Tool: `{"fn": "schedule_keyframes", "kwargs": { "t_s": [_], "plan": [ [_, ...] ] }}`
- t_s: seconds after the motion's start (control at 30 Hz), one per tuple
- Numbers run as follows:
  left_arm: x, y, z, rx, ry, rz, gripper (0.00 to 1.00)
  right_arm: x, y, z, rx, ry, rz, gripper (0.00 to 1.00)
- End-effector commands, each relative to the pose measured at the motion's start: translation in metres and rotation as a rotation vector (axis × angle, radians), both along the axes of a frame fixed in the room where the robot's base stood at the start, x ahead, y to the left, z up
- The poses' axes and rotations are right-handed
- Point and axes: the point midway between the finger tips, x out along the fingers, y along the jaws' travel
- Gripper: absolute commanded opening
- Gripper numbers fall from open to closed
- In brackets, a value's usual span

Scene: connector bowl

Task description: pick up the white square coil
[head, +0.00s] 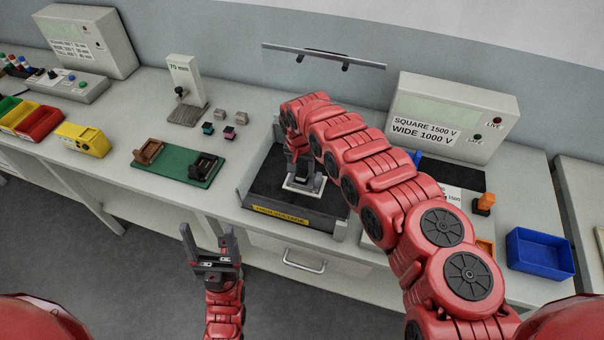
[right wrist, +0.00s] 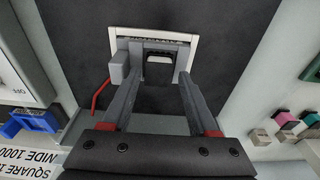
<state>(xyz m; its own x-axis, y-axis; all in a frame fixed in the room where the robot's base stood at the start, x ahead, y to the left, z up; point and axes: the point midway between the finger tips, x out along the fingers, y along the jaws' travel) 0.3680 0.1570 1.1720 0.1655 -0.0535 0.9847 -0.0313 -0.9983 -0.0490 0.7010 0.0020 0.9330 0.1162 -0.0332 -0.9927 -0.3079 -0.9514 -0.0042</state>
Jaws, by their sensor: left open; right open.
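The white square coil (head: 290,187) lies on the black floor of a tray-like test station in the head view, partly hidden by my right gripper (head: 304,178). In the right wrist view the coil's white frame (right wrist: 113,38) surrounds a dark opening, with a grey block (right wrist: 118,68) and a red wire at its left side. My right gripper (right wrist: 160,78) is open, its fingertips close over the coil; whether they touch it I cannot tell. My left gripper (head: 207,240) is open and empty, in front of the bench.
A green board (head: 178,166) with two holders and small blocks (head: 229,132) lie left. A labelled meter box (head: 450,112) and blue bin (head: 540,252) stand right.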

Motion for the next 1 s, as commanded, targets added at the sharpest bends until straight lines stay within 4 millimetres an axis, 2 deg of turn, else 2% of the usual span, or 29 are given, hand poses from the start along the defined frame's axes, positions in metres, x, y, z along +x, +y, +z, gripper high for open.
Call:
{"fn": "schedule_keyframes", "kwargs": {
  "t_s": [0.1, 0.43, 0.7, 0.77, 1.0],
  "plan": [
    [0.0, 0.0, 0.0019, 0.0, 0.0, 0.0, 0.78, -0.0013, -0.0006, -0.0082, -0.003, 0.004, 0.0, 0.6],
    [-0.0001, 0.0, 0.0018, 0.0, 0.0, 0.0, 0.78, 0.0001, -0.002, -0.01, -0.004, 0.001, -0.001, 0.58],
    [-0.0001, 0.0, 0.0018, 0.0, 0.0, 0.0, 0.78, 0.0, -0.0018, -0.0101, -0.003, 0.002, -0.001, 0.1],
    [0.0, 0.0, 0.0018, 0.0, 0.0, 0.0, 0.78, 0.0, -0.0018, -0.0101, -0.003, 0.002, -0.001, 0.0],
    [-0.0001, 0.0, 0.0018, 0.0, 0.0, 0.0, 0.78, -0.0001, -0.0017, -0.0101, -0.003, 0.002, -0.001, 0.0]
  ]
}}
